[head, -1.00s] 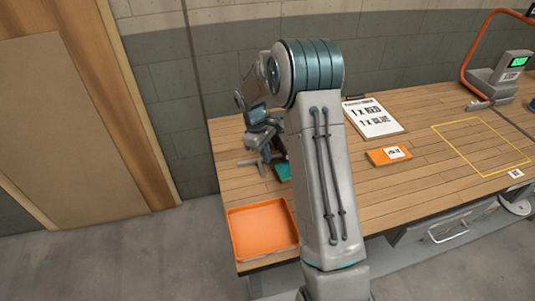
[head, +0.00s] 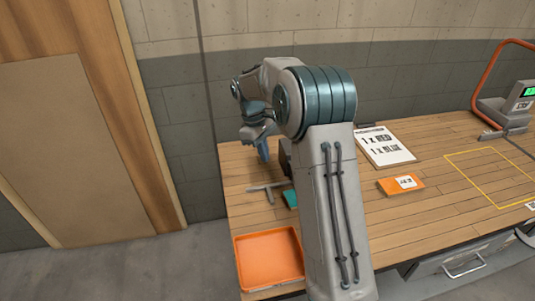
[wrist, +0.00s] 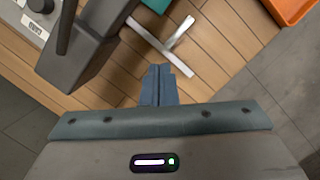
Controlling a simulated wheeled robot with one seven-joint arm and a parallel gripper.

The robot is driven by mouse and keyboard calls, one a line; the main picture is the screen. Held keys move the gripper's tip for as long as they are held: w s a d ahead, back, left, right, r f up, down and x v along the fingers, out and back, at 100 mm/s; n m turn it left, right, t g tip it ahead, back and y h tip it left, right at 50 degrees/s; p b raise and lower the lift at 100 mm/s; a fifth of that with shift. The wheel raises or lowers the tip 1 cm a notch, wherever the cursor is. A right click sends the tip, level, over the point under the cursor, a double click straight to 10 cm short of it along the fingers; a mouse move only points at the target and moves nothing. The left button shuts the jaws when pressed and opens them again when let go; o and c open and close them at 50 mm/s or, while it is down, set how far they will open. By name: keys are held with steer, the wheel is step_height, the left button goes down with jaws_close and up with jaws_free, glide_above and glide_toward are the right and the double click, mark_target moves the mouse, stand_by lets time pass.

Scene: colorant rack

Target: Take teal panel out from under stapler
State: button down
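The teal panel (head: 290,198) lies on the bench, mostly hidden behind my arm in the head view. A corner of teal (wrist: 152,4) shows at the top edge of the wrist view. A dark grey block (wrist: 82,50) beside it may be the stapler, but I cannot tell. Its dark edge (head: 284,158) shows beside my arm in the head view. My gripper (wrist: 159,86) points down near the bench's far left end. Its two blue-grey fingers are together, with nothing visible between them. It also shows in the head view (head: 262,152), apart from the panel.
A light grey T-shaped piece (head: 266,188) lies left of the panel. An orange tray (head: 270,258) stands at the front left corner. An orange box (head: 392,188), a printed sheet (head: 385,147) and a yellow outline (head: 455,172) are to the right. A grey device (wrist: 38,8) is top left.

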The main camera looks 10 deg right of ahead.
steer(key=s+r+m+t, duration=0.1)
steer(key=s+r+m, duration=0.1)
steer(key=s+r, duration=0.45)
steer(key=s+r+m+t, duration=0.2)
steer(key=s+r, duration=0.1)
steer(key=s, duration=0.6)
steer(key=s+f+m+t+y, duration=0.2)
steer(key=s+m, duration=0.3)
steer(key=s, duration=1)
steer(key=shift+a, duration=0.25)
